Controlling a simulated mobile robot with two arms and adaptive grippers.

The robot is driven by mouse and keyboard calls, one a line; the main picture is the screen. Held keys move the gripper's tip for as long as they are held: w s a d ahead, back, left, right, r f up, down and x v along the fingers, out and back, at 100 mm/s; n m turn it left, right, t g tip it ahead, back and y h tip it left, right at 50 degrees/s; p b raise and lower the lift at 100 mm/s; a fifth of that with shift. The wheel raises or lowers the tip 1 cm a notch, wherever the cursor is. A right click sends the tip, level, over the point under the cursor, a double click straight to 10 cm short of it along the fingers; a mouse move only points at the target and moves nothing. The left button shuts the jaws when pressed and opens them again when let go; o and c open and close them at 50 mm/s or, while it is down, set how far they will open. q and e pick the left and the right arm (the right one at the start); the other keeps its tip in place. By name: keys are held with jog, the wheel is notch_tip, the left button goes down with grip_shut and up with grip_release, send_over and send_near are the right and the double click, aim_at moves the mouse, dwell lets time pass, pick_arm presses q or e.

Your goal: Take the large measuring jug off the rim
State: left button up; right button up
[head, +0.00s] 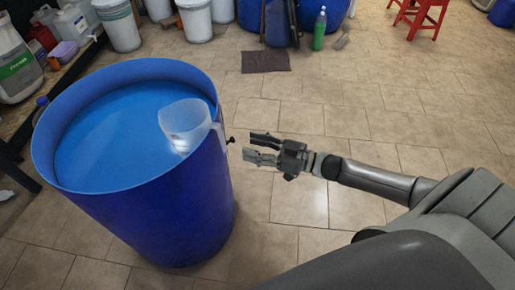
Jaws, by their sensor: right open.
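A large blue drum (185,218) stands on the floor at the left of the head view, filled with blue liquid (110,130). A translucent whitish measuring jug (184,120) is at the drum's right rim, its body on the inner side above the liquid. Its pale handle reaches over the rim to the outside. My right gripper (250,147) is open and empty, just right of the drum and the handle, its fingers pointing left. A small gap shows between the fingertips and the drum. My left gripper is not in view.
White buckets (118,27), jugs and a shelf line the back left. Other blue drums (277,22), a green bottle (320,30) and a red stool (419,15) stand at the back. A dark mat (265,62) lies on the tiles. The floor right of the drum is clear.

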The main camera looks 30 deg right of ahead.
aim_at(223, 138)
jog(key=x, duration=1)
jog(key=shift+w, duration=0.25)
jog(key=shift+f, duration=0.1)
grip_shut()
